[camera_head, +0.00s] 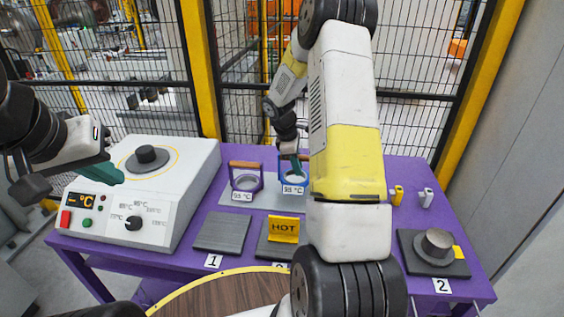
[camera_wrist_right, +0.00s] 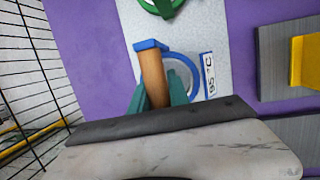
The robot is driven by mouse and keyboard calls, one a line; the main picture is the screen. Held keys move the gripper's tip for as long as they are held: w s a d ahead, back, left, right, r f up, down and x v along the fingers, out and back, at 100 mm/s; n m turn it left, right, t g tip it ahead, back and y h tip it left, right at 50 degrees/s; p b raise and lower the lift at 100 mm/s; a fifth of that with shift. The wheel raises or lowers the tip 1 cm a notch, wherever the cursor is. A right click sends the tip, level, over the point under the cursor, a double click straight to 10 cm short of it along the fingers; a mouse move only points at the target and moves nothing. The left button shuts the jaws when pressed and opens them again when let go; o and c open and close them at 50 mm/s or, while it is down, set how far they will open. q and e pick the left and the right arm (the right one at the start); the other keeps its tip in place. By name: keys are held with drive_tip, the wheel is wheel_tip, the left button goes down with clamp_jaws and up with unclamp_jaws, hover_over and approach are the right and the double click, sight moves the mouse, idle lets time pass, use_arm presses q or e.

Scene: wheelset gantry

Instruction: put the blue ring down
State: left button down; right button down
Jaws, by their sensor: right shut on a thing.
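The blue ring (camera_head: 281,174) is upright at the grey plate (camera_head: 262,196) at the back of the purple table, beside a 95 °C label. Its blue frame and wooden handle (camera_wrist_right: 152,75) show in the right wrist view. My right gripper (camera_head: 294,158) is shut on that handle; its teal fingers (camera_wrist_right: 156,95) lie on both sides of it. Whether the ring touches the plate cannot be told. My left gripper (camera_head: 98,173) is in the air by the white heater (camera_head: 190,165), away from the ring; its jaw gap is unclear.
A metal part (camera_head: 436,243) sits at right. A fence stands behind.

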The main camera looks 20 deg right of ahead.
drive_tip(key=shift+f, duration=1.45)
drive_tip(key=shift+f, duration=0.1)
drive_tip(key=c, duration=1.3)
unclamp_jaws()
drive_tip(key=shift+o, duration=0.2)
